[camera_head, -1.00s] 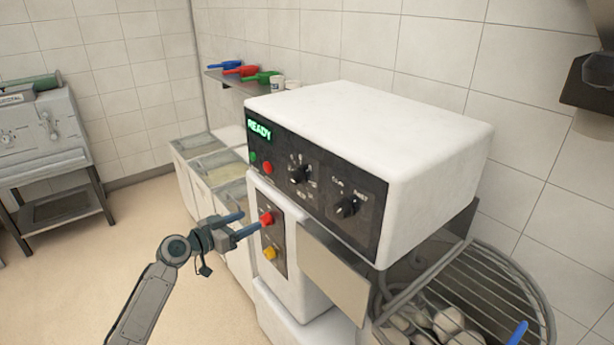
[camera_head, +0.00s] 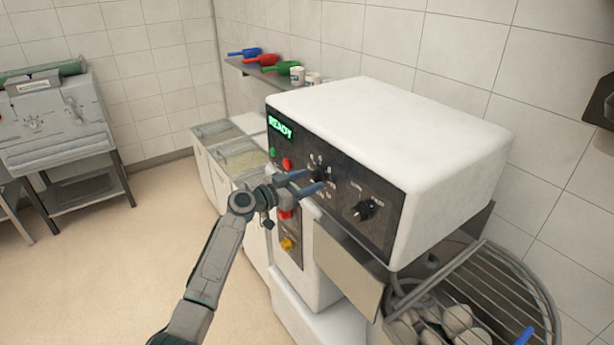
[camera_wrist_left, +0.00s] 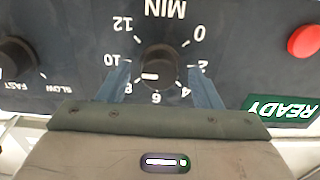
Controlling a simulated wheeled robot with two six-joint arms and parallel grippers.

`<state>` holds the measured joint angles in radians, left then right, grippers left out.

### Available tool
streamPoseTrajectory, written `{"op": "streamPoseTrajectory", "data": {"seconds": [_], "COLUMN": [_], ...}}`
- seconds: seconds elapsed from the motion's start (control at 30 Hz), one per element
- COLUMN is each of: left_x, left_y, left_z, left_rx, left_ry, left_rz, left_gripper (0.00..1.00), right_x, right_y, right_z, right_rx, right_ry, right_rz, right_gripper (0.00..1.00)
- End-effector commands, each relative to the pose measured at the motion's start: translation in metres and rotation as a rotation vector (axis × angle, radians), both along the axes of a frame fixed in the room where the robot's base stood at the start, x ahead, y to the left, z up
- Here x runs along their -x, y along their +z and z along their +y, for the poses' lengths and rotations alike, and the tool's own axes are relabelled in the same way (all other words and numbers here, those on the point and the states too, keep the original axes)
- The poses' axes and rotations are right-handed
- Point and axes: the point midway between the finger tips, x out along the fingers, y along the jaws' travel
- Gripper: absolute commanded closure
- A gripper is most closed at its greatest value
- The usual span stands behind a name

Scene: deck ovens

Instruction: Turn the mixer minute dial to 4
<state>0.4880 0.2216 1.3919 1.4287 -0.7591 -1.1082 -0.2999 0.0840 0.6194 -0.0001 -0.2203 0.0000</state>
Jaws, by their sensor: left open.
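The mixer minute dial (camera_wrist_left: 158,65) is a black knob marked MIN, with numbers 0 to 12 upside down in the left wrist view. A white mark on its face lies toward the 8 side; its exact reading is unclear. In the head view the dial (camera_head: 319,171) is partly behind my fingers on the mixer's (camera_head: 400,125) black panel. My left gripper (camera_head: 315,181) is open at the panel. In the left wrist view my left gripper (camera_wrist_left: 160,78) has one finger on each side of the dial; contact cannot be told. My right gripper is not in view.
A second knob (camera_head: 363,210), marked SLOW and FAST, is beside the dial. A green READY display (camera_head: 281,127) and red button (camera_head: 287,164) are at the other side. More red and yellow buttons (camera_head: 287,244) sit below. A wire guard (camera_head: 500,290) covers the bowl at right.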

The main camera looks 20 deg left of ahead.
Motion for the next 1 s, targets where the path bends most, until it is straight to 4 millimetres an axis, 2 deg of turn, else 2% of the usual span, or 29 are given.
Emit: {"op": "streamPoseTrajectory", "data": {"seconds": [0.33,0.5,0.57,1.0], "left_x": [-0.003,-0.003,-0.003,-0.002], "left_y": [-0.001,-0.001,-0.001,-0.003], "left_z": [-0.003,-0.002,-0.002,-0.002], "left_rx": [0.001,0.001,0.001,0.073], "left_ry": [0.0,0.0,0.0,0.001], "left_rz": [0.001,0.001,0.001,0.057], "left_gripper": [0.43,0.77,0.86,0.86], "right_x": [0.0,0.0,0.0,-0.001], "right_y": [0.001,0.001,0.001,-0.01], "right_z": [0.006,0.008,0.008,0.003], "right_rx": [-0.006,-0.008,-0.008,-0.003], "right_ry": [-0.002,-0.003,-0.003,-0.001], "right_rz": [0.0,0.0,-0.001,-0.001], "right_gripper": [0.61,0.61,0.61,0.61]}}
